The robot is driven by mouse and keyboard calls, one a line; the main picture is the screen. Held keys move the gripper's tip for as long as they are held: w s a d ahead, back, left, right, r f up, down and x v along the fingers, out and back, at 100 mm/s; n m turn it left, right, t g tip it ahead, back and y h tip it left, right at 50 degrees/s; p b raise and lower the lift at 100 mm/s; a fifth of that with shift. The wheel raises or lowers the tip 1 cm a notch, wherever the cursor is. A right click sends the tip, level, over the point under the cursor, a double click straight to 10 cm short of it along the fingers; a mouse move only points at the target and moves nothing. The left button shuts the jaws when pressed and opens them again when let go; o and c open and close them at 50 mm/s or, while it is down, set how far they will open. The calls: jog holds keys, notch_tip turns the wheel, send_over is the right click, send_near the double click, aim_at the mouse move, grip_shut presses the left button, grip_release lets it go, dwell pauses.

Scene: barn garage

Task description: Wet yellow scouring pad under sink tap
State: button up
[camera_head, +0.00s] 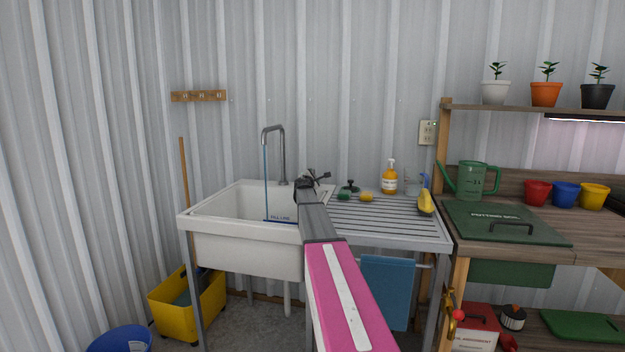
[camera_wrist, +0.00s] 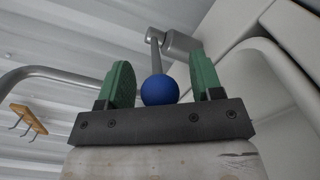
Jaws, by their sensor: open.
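The yellow scouring pad (camera_head: 366,197) lies on the grey ribbed drainboard (camera_head: 385,226), right of the sink. A similar green pad (camera_head: 344,196) lies just left of it. The white sink (camera_head: 245,250) has a tall grey tap (camera_head: 283,155), with a thin blue stream (camera_head: 265,185) falling from its spout into the basin. My gripper (camera_wrist: 160,76) is open, its green fingers either side of a blue ball knob (camera_wrist: 159,91) on a grey lever. Visible gaps separate fingers and knob. In the head view my arm hides the basin's right edge and part of the lever area.
A blue towel (camera_head: 388,290) hangs in front. The potting bench (camera_head: 590,232) adjoins at right. A yellow mop bucket (camera_head: 188,308) stands left below the sink.

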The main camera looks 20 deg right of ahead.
jog(key=v, duration=1)
jog(key=shift+s, duration=0.15)
jog(key=shift+a, duration=0.15)
